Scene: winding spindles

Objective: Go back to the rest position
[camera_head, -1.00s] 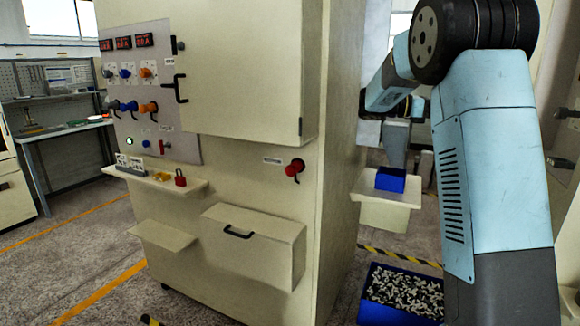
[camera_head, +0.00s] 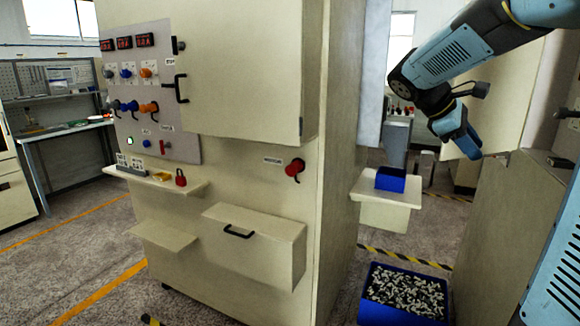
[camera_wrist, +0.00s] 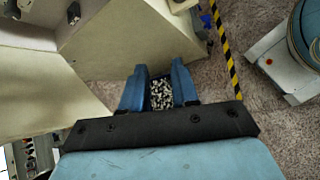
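My gripper (camera_head: 468,148) hangs in the air at the right in the head view, in front of the cabinets and clear of the small shelf. Its fingers point down and to the right. In the wrist view the two blue fingers of my gripper (camera_wrist: 157,82) stand apart with nothing held between them. The gap shows only the floor bin far below. My arm reaches in from the upper right of the head view, bent at the wrist.
A cream machine (camera_head: 258,175) with knobs and a red lock fills the middle. A small blue box (camera_head: 391,182) rests on a shelf (camera_head: 387,197). A blue bin (camera_head: 374,314) of metal parts lies on the floor. A cabinet (camera_head: 497,225) stands close at right.

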